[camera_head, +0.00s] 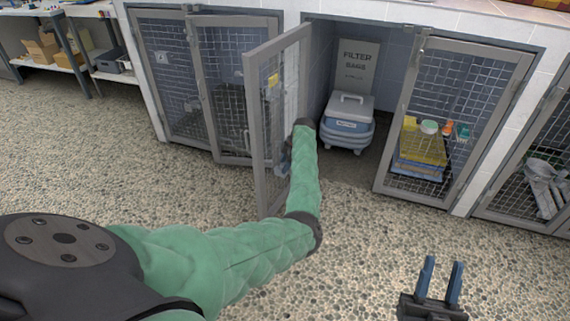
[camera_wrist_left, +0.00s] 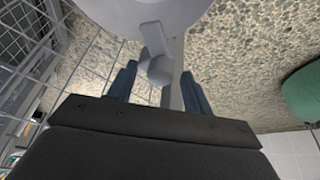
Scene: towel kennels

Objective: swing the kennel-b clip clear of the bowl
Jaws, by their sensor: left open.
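The middle kennel's mesh door (camera_head: 262,140) stands swung open toward me. My left gripper (camera_head: 284,160) is at that door's mesh side, mostly hidden behind my green arm and the door frame. In the left wrist view its blue fingers (camera_wrist_left: 158,88) are apart, with a grey knob-ended piece (camera_wrist_left: 155,50), which looks like the clip, showing between them; I cannot tell whether they touch it. A pale rounded thing (camera_wrist_left: 140,10), likely the bowl, is right above the knob in that picture. My right gripper (camera_head: 441,282) is open and empty over the floor.
Inside the open kennel are a blue-and-white lidded box (camera_head: 347,118) and a filter bags sign (camera_head: 357,66). Closed mesh doors stand left (camera_head: 180,75) and right (camera_head: 470,75) of it. The pebbled floor (camera_head: 370,240) in front is clear.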

